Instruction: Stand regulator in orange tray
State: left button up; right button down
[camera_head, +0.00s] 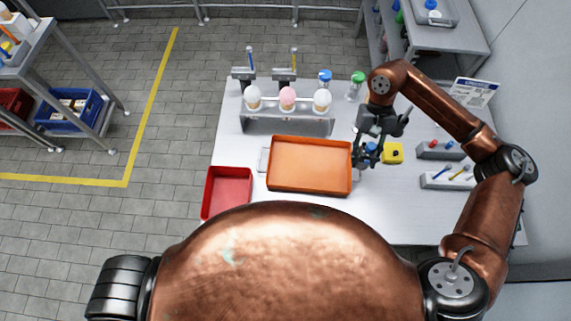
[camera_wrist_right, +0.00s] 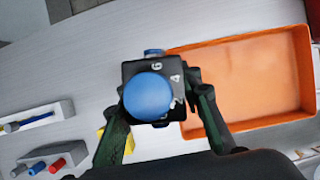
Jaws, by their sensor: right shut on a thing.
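The regulator is a black block with a round blue knob (camera_wrist_right: 150,97), white markings and a smaller blue part at its far side. My right gripper (camera_wrist_right: 158,100) is shut on it, one finger on each side. In the head view my right gripper (camera_head: 368,148) is just right of the orange tray, and the blue knob (camera_head: 371,147) shows between the fingers. I cannot tell whether the regulator touches the table. The orange tray (camera_head: 310,165) is shallow, rectangular and empty, and shows at right in the wrist view (camera_wrist_right: 250,75). My left gripper is out of view.
A red tray (camera_head: 228,188) stands left of the orange one. Behind is a rack (camera_head: 285,123) with ice cream cones. A yellow block (camera_head: 393,153) is close right of my right gripper. Two grey holders (camera_head: 440,150) (camera_head: 447,178) stand farther right.

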aim_at(309, 167)
jog(key=u, duration=3)
jog(key=k, duration=1.3)
jog(key=z, duration=0.5)
